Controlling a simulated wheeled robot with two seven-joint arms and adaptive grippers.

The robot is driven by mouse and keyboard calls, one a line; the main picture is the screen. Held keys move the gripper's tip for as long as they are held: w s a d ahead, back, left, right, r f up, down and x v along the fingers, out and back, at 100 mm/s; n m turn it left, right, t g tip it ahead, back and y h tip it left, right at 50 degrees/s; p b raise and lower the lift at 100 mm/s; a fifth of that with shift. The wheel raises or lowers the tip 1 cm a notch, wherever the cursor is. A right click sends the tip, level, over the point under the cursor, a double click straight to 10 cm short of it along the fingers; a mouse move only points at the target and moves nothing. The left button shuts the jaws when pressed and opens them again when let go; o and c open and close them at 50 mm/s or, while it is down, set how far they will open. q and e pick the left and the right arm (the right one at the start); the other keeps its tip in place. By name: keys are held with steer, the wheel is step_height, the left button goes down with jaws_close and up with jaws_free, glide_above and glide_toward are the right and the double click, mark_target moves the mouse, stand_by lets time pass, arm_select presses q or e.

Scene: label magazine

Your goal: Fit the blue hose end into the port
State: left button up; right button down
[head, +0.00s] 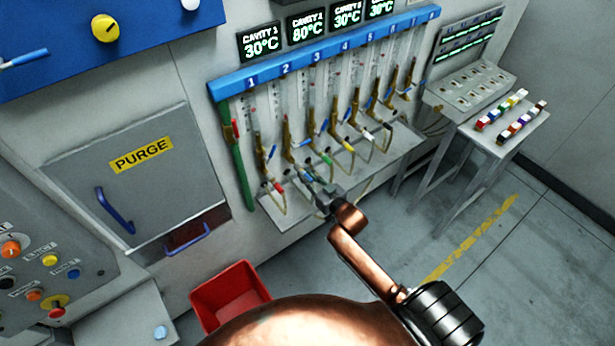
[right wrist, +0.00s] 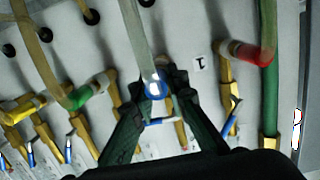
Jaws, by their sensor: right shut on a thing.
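The blue hose end (right wrist: 155,90) sits between the fingertips of my right gripper (right wrist: 155,75) in the right wrist view, with its pale hose (right wrist: 142,45) leading off toward the top. In the head view my right gripper (head: 318,190) is at the lower part of the flowmeter row, near column 2, and largely covers the hose end. A brass fitting (right wrist: 180,132) with a blue-handled valve (right wrist: 162,121) shows between the fingers, apart from the blue end in the picture. The port's opening is hidden, so I cannot tell their alignment. My left gripper is not in view.
Neighbouring red (right wrist: 250,53) and green (right wrist: 90,95) hose ends meet brass fittings on either side of my fingers, close by. A metal shelf (head: 285,215) runs below the row. A red bin (head: 230,292) stands on the floor, and a side table (head: 510,130) holds coloured blocks.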

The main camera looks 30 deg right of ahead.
steer(key=shift+p, duration=1)
stand_by(1.4)
steer(key=shift+w+a, duration=0.1)
steer(key=shift+w, duration=1.1)
steer(key=c, duration=1.8)
jaws_free()
steer(key=shift+s, duration=0.2)
steer(key=s, duration=0.3)
steer(key=s+r, duration=0.1)
steer(key=s, duration=0.7)
steer(key=shift+s+d+r, duration=0.25)
steer(key=shift+d+r, duration=0.15)
